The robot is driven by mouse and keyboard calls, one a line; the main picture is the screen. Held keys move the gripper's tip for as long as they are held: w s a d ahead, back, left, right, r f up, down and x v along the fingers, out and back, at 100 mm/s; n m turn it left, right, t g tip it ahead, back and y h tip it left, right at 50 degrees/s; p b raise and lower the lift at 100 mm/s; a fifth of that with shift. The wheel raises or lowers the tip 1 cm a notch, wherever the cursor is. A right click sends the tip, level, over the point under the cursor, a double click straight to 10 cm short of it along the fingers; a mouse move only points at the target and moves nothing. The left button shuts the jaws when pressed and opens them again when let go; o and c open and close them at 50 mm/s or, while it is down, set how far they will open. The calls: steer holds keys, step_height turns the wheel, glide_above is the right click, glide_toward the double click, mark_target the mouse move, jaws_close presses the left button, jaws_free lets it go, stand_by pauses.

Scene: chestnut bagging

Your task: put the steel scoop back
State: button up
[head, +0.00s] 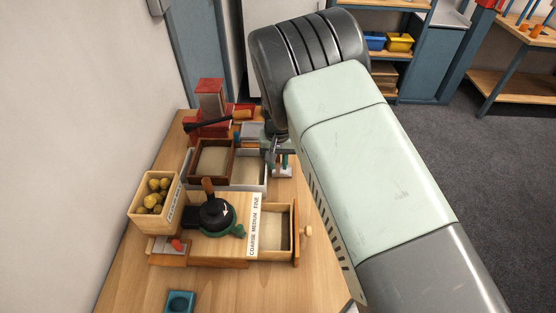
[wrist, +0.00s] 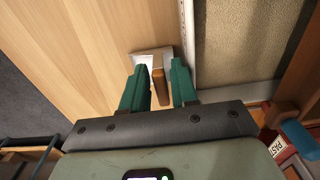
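What looks like the steel scoop (wrist: 143,58), with a pale metal body and a brown wooden handle (wrist: 160,88), is on or just above the wooden table in the wrist view. My gripper (wrist: 159,82) has its two green fingers on either side of the handle, with a narrow gap showing on the left, so it looks open around it. In the head view my gripper (head: 284,161) points down just right of the sand-filled white tray; the scoop there is small and partly hidden.
A white tray (head: 266,183) and a brown wooden box (head: 195,178) hold sand. Nearer stand a grinder (head: 216,214), a drawer unit marked coarse, medium, fine (head: 252,240) and a box of chestnuts (head: 142,217). A red press (head: 210,100) stands behind. Table right of the tray is clear.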

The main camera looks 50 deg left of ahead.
mark_target(278, 160)
step_height(278, 160, up, 12)
steer(key=shift+r, duration=0.2)
stand_by(0.4)
steer(key=w+d+r+m+t+y, duration=0.15)
steer(key=w+d+r, duration=0.25)
steer(key=d+r, duration=0.8)
steer(key=w+d+r+m, duration=0.3)
steer(key=w+d+r, duration=0.2)
steer(key=d+r, duration=0.7)
steer(key=s+d+r+m+t, duration=0.1)
steer(key=s+d+r, duration=0.15)
steer(key=d, duration=0.55)
steer(key=s+d+r+m+t, duration=0.15)
steer(key=s+d, duration=0.25)
steer(key=d, duration=0.4)
steer(key=s+d+m+t+h, duration=0.1)
steer(key=s+d, duration=1)
steer(key=shift+s+m+h, duration=0.3)
steer(key=shift+s+h, duration=0.05)
steer(key=shift+s, duration=0.05)
steer(key=shift+d, duration=0.1)
